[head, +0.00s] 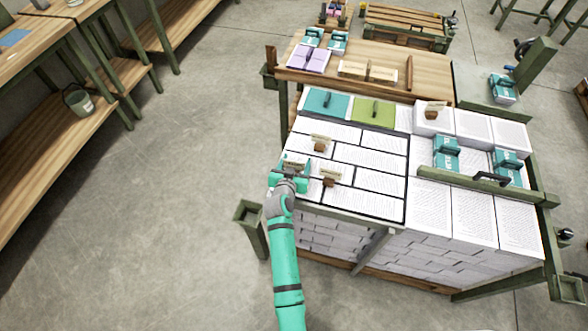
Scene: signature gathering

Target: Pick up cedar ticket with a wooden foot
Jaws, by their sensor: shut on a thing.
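My gripper (292,171) is at the left front edge of the paper-covered bench top and is shut on a small ticket (293,164) that is mostly hidden by the gripper. I cannot tell if it is lifted off the paper. Similar pale tickets with brown wooden feet stand nearby: one ticket (320,142) behind and to the right, one ticket (330,176) just to the right, and another ticket (433,110) farther back at the right. Their lettering is too small to read.
White paper stacks (370,157) fill the bench. A teal folder (326,104) and a green folder (373,111) lie behind. Teal-banded bundles (446,152) sit at the right beside a green rail (480,186). Open concrete floor (150,220) lies to the left.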

